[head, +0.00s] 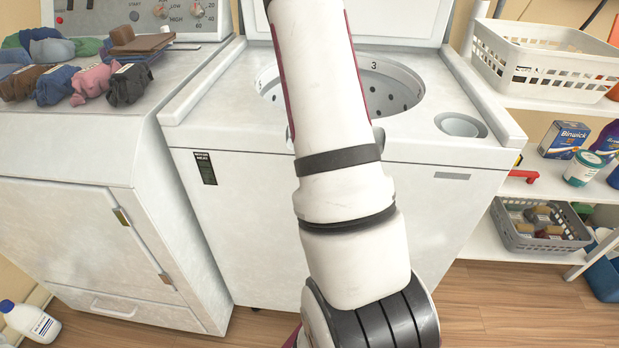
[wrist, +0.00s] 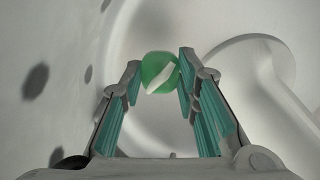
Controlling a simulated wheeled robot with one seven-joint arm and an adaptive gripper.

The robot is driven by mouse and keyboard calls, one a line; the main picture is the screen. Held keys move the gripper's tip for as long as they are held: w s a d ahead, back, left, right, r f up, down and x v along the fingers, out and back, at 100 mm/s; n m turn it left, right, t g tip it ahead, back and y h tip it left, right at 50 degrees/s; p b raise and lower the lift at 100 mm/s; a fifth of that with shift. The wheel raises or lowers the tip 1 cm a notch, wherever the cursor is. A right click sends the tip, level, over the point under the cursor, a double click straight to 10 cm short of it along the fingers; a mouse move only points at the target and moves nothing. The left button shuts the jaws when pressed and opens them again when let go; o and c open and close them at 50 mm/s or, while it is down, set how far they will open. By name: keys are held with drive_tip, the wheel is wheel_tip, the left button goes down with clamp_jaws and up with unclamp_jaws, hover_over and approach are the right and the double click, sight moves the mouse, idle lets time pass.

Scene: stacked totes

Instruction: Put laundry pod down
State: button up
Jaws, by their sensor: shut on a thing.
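The laundry pod (wrist: 158,72) is green with a white streak and shows in the wrist view. My gripper (wrist: 158,75) is shut on it, with one teal-padded finger on each side. The pod and gripper are inside the white washer drum (wrist: 60,50), whose wall has dark round holes. A pale post with a rounded, flared shape stands to the right of the fingers. In the head view, my arm reaches into the open top-load washer (head: 420,150) and hides much of its opening. The gripper and pod are hidden there.
The dryer (head: 70,150) on the left has several bundles of folded clothes (head: 90,80) on top. Shelves on the right hold a white basket (head: 545,65), a Binwick box (head: 565,140) and a grey basket (head: 540,228).

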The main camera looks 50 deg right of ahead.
drive_tip(key=shift+f, duration=0.4)
drive_tip(key=o, duration=0.9)
wheel_tip(320, 180, up, 13)
drive_tip(key=p, duration=0.3)
drive_tip(key=shift+r+p, duration=0.15)
drive_tip(key=shift+p, duration=0.25)
